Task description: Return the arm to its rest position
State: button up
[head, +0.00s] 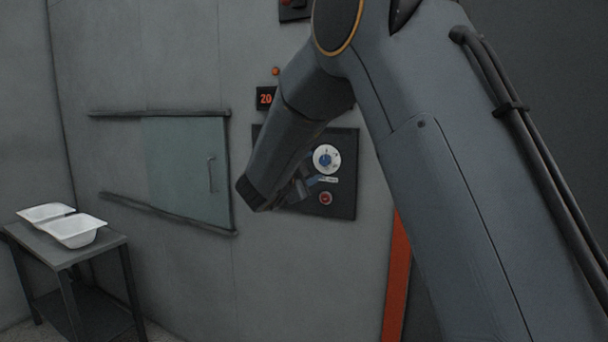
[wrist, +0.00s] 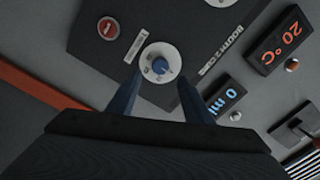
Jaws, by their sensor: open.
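My arm reaches across the head view from the right, bent down toward a dark control panel (head: 345,200) on the grey wall. My gripper (wrist: 159,84) is open, its two blue fingers apart with nothing held between them. In the wrist view a white dial with a blue knob (wrist: 160,67) lies just past the fingertips, between their lines; I cannot tell the exact gap. The dial also shows in the head view (head: 326,158), up and right of the gripper, which is partly hidden by my wrist.
A red button (wrist: 108,27) sits on the panel beside the dial. A display reading 20 °C (wrist: 285,42) and another reading 0 mi (wrist: 222,103) are nearby. A sliding door (head: 185,170) is left of the panel. White tub shells (head: 72,230) stand on a table (head: 105,243) at far left.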

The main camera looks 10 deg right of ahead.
jog(key=s+a+f+n+g+y, duration=0.1)
jog(key=s+f+n+g+y, duration=0.1)
jog(key=s+f+n+y, duration=0.45)
jog(key=s+a+f+n+g+y, duration=0.1)
jog(key=s+f+n+g+y, duration=0.1)
jog(key=s+f+n+y, duration=0.45)
jog(key=s+d+f+n+g, duration=0.2)
jog(key=s+f, duration=0.3)
jog(key=s, duration=0.4)
jog(key=s+d+f+n+g+h, duration=0.1)
jog(key=s+f+g, duration=0.3)
jog(key=s, duration=0.6)
jog(key=s+d+f+n+g+h, duration=0.1)
jog(key=s+d+f+n+g, duration=0.2)
jog(key=s+f, duration=0.3)
jog(key=s+g, duration=0.1)
jog(key=s, duration=0.3)
jog(key=shift+s+d+f+n, duration=0.2)
jog(key=shift+s+d+n, duration=0.05)
jog(key=shift+d+n, duration=0.05)
